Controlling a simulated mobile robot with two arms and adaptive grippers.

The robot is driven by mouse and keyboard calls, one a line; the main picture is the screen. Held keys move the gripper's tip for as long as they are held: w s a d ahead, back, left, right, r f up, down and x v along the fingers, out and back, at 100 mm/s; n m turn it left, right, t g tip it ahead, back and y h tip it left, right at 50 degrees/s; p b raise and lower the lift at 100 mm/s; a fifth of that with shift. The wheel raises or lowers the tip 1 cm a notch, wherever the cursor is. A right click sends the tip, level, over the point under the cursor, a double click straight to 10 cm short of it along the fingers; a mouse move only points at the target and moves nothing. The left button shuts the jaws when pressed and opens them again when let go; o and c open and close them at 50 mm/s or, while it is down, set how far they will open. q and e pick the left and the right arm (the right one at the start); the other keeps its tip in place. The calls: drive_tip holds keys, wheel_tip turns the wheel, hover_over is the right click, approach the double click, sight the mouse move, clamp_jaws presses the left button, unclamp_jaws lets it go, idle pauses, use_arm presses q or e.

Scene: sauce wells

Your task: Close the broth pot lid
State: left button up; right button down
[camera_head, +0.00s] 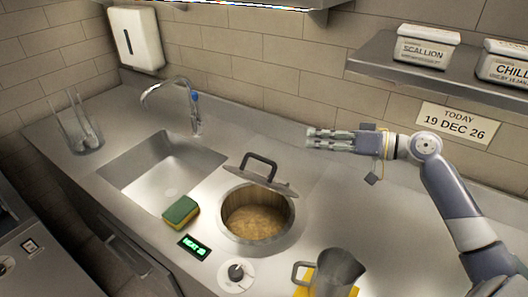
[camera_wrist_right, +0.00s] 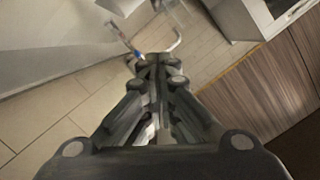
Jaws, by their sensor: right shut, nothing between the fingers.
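The broth pot (camera_head: 257,214) is a round well sunk in the steel counter, with brownish broth inside. Its lid (camera_head: 275,184) is hinged at the back and stands tilted open, with a dark handle (camera_head: 260,161) on it. My right gripper (camera_head: 310,138) is above the counter, behind and to the right of the lid, pointing left. It is shut and empty, apart from the lid. In the right wrist view the fingers (camera_wrist_right: 158,62) are together. My left gripper is not in view.
A sink (camera_head: 160,170) with a faucet (camera_head: 190,105) lies to the left. A green sponge (camera_head: 181,211), heat display (camera_head: 194,246) and knob (camera_head: 236,272) sit near the pot. A metal jug (camera_head: 338,272) stands at front right. A shelf (camera_head: 430,75) with labelled tubs hangs above right.

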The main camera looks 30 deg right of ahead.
drive_tip(key=w+a+f+p, duration=0.4)
drive_tip(key=w+a+p, duration=0.2)
drive_tip(key=w+a, duration=0.1)
drive_tip(key=shift+a+f+n+p, duration=0.3)
drive_tip(key=shift+a+n+p, duration=0.05)
drive_tip(key=shift+a+n, duration=0.1)
drive_tip(key=shift+a, duration=0.1)
